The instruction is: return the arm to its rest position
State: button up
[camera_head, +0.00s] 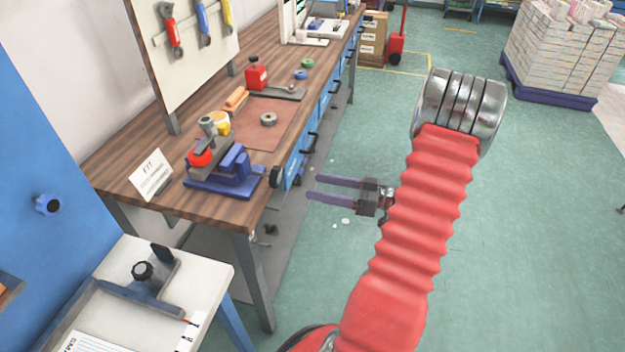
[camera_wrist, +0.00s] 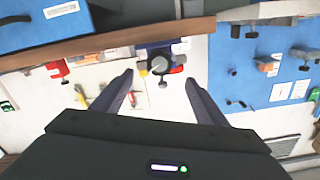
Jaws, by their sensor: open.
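My gripper (camera_head: 312,189) is open and empty in the head view, its two purple-grey fingers pointing left toward the wooden workbench (camera_head: 183,206). It is over the green floor, to the right of the bench's front edge and apart from it. My red bellows-covered arm rises on the right of the head view and hides part of the floor behind it. In the wrist view my gripper (camera_wrist: 158,88) shows two dark, spread fingers with nothing between them that they touch. That view is turned over, with the bench edge along the top.
A blue vise-like fixture (camera_head: 226,174) and a white sign (camera_head: 151,175) stand at the bench's near end. A white side table (camera_head: 205,275) with a grey clamp is at lower left. A loaded blue pallet (camera_head: 548,84) stands far right. Open green floor lies around my arm.

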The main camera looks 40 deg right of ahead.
jog(key=shift+m, duration=0.3)
jog(key=s+a+f+m+g, duration=0.4)
jog(key=a+f+m+g, duration=0.15)
jog(key=m, duration=0.25)
jog(key=s+a+r+m+g+h, duration=0.15)
jog(key=s+a+g, duration=0.25)
jog(key=a+g, duration=0.4)
jog(key=a+r+n+t+h, duration=0.3)
jog(key=a+r+n+h, duration=0.4)
jog(key=a+r, duration=1)
notch_tip(320, 180, up, 3)
jog(key=shift+s+a+f+t+h, duration=0.1)
jog(key=shift+s+a+t+h, duration=0.15)
jog(key=shift+a+t+h, duration=0.15)
dwell(0.7)
